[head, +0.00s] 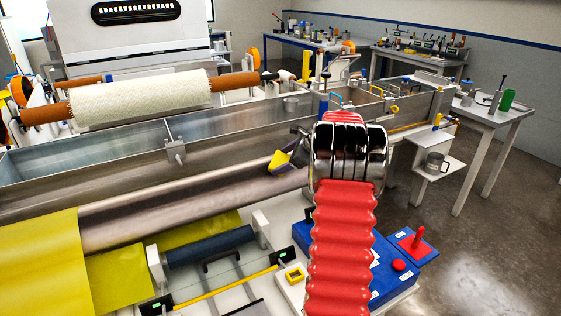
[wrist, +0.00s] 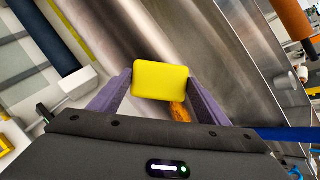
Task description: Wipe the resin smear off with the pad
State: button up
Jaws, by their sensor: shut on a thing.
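The pad (wrist: 160,80) is a yellow block with rounded corners. My gripper (wrist: 160,90) is shut on it, one purple finger at each side. In the head view the pad (head: 279,160) shows at the tip of my gripper, over the long metal roller. The resin smear (wrist: 179,112) is a glossy amber patch on the metal surface, just below the pad's lower right edge in the wrist view. The pad partly covers it there. I cannot tell whether the pad touches the metal. The smear does not show in the head view.
The metal roller (head: 190,205) runs along the front of the long steel bath (head: 95,172). Yellow sheet (head: 40,250) covers its left part. A dark blue roller (head: 210,246) lies in front. Blue boxes (head: 345,270) stand below my arm. A mug (head: 435,163) sits on a shelf at right.

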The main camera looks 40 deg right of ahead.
jog(key=shift+d, duration=0.1)
jog(key=shift+s+d+r, duration=0.1)
jog(key=shift+s+d, duration=0.25)
jog(key=shift+d, duration=0.5)
jog(key=shift+s+d, duration=0.3)
jog(key=shift+d, duration=0.55)
jog(key=shift+s+d, duration=0.25)
jog(key=shift+d, duration=0.7)
jog(key=shift+s+d, duration=0.25)
jog(key=shift+d, duration=0.65)
jog(key=shift+f, duration=0.2)
jog(key=shift+s+d, duration=0.2)
jog(key=shift+d, duration=0.25)
jog(key=shift+s+d+r, duration=0.1)
jog(key=shift+s+d, duration=0.1)
jog(key=shift+d, duration=0.5)
jog(key=shift+s+d+r, duration=0.1)
jog(key=shift+s+d, duration=0.1)
jog(key=shift+d, duration=0.45)
jog(key=shift+f, duration=0.2)
jog(key=shift+w+a, duration=0.1)
jog(key=shift+a, duration=0.05)
